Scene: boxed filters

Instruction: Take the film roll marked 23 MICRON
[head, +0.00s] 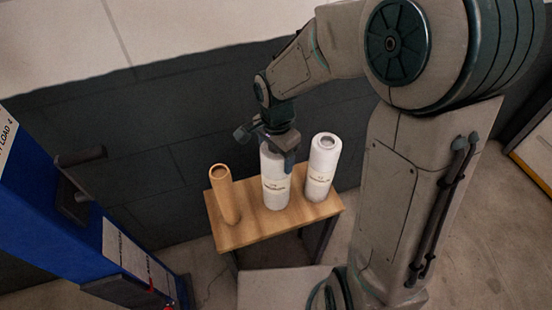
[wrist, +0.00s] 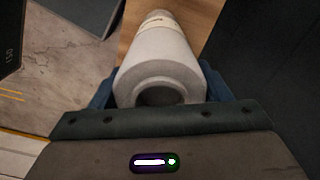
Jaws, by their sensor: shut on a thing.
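Two white film rolls and one brown roll stand upright on a small wooden table. My gripper (head: 270,153) is shut on the upper part of the middle white roll (head: 276,190), which has a pale label band with print too small to read. In the wrist view my gripper (wrist: 158,95) has a blue finger on each side of this roll (wrist: 160,58), and its hollow core end faces me. The other white roll (head: 322,165) stands to the right, also with a label I cannot read. I cannot tell which one is marked 23 MICRON.
The brown roll (head: 224,194) stands at the left of the wooden table (head: 240,235). A blue cabinet-like unit (head: 50,215) with a handle is at the left. A dark wall (head: 150,150) is close behind the table.

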